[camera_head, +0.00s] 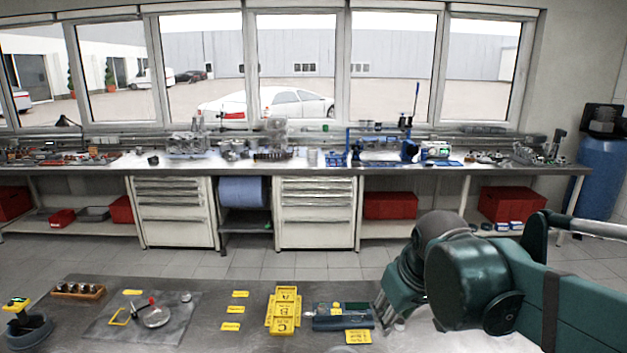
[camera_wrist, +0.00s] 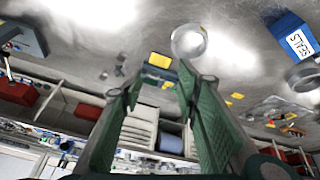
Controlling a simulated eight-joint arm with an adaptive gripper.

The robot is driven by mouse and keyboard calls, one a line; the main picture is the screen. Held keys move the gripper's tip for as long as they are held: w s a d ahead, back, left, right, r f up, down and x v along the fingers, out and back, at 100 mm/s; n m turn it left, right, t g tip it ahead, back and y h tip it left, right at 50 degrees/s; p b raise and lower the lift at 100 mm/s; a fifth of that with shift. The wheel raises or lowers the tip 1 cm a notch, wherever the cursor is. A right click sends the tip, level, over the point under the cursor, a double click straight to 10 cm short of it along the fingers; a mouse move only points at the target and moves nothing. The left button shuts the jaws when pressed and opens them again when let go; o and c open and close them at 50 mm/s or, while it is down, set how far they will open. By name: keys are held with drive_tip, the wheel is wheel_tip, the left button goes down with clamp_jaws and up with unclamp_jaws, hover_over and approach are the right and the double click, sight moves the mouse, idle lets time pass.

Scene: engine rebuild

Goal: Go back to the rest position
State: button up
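My gripper (camera_wrist: 160,88) shows in the wrist view with its two green fingers spread apart. Nothing is between them; the workbench and the room beyond show through the gap. In the head view my green arm reaches in from the right. My gripper (camera_head: 385,308) is there at the right of the near metal workbench (camera_head: 255,285), beside a blue-grey device (camera_head: 328,322). The fingertips are partly hidden by the arm, and their height above the bench is hard to tell.
Yellow trays (camera_head: 284,309) marked with letters and yellow labels lie mid-bench. A grey mat (camera_head: 137,322) with small parts lies left. The wrist view shows a round metal ring (camera_wrist: 189,42) and a blue SEALS box (camera_wrist: 290,38). A long bench (camera_head: 330,171) stands under the windows.

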drive_tip(key=s+d+f+m+t, duration=0.1)
drive_tip(key=s+d+f+m, duration=0.1)
drive_tip(key=s, duration=0.4)
drive_tip(key=s+d+f+m+t, duration=0.1)
drive_tip(key=s+d+f+m, duration=0.1)
drive_tip(key=s, duration=0.3)
drive_tip(key=shift+s+f, duration=0.4)
